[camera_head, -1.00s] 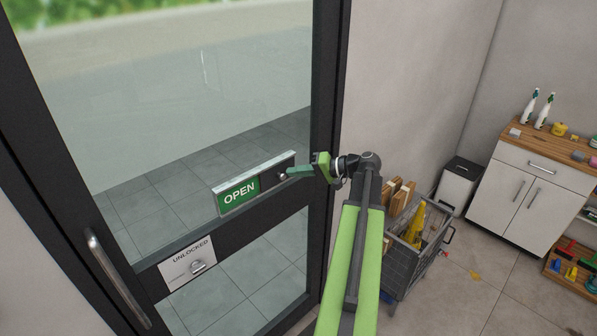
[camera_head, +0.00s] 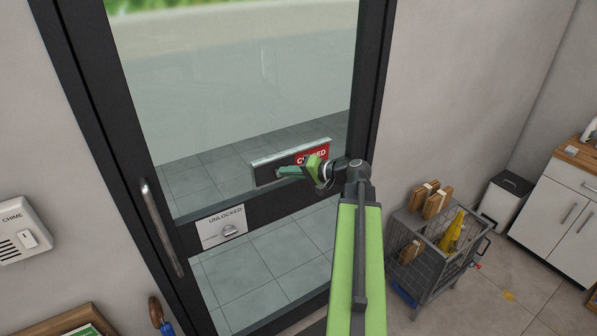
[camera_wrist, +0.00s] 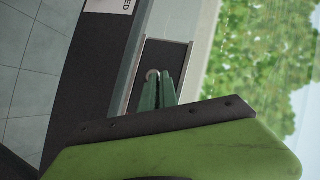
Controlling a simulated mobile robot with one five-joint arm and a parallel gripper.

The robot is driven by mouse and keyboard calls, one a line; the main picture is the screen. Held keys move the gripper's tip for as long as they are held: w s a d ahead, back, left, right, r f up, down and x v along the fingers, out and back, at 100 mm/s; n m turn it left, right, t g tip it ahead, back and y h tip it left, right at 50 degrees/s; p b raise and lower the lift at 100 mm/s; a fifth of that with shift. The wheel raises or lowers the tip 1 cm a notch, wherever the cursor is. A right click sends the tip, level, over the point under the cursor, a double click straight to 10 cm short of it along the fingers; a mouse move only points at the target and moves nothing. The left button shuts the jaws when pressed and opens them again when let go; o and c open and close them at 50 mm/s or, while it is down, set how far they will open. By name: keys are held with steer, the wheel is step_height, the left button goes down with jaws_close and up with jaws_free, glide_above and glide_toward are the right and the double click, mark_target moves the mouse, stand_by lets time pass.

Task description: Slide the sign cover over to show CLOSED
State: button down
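An UNLOCKED plate (camera_head: 221,226) with a turn knob is below left of the sign, beside a vertical door handle (camera_head: 162,227). A chime box (camera_head: 20,230) hangs on the left wall. A wire cart (camera_head: 437,255) stands right of the door.

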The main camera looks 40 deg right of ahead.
steer(key=shift+d, duration=0.55)
